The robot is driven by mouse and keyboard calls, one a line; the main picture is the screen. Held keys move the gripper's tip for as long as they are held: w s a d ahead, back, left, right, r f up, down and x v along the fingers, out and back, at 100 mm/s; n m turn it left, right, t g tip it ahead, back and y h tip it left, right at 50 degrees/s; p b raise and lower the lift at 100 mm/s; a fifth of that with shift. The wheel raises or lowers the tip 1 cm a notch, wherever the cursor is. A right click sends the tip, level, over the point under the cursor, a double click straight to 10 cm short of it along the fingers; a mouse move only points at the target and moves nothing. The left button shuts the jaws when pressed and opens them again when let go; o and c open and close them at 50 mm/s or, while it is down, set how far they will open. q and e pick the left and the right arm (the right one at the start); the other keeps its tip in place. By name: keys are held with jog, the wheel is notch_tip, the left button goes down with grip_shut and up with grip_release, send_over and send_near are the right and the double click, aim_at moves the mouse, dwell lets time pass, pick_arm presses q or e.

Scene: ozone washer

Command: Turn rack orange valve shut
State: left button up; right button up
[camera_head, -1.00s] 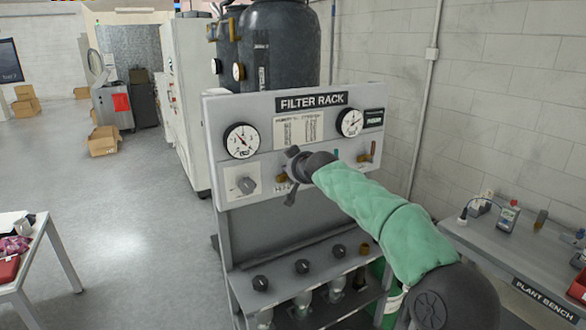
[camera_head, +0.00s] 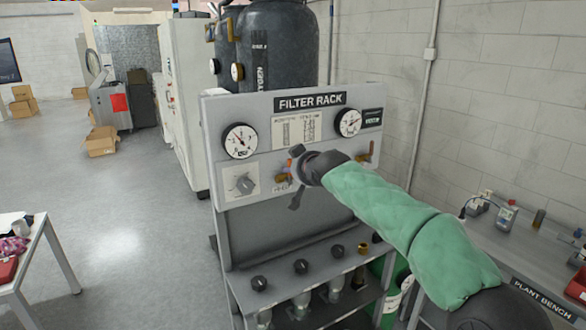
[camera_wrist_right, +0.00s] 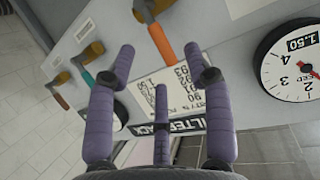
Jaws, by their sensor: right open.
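The rack's orange valve handle (camera_wrist_right: 163,42) hangs from a brass valve body (camera_wrist_right: 150,8) on the panel in the right wrist view. The gripper is open, and no finger clearly touches the handle. In the head view the right gripper (camera_head: 301,172) is at the panel's left-centre. It covers most of the orange valve, and a bit of orange (camera_head: 290,163) shows beside it. My left gripper is not in view.
A teal-handled valve (camera_wrist_right: 88,80) and a red-orange-handled valve (camera_wrist_right: 60,99) sit beside it. A shelf with black knobs (camera_head: 301,266) lies below. The plant bench (camera_head: 545,292) stands right.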

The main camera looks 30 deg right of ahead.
jog(key=v, duration=0.6)
dwell(0.5)
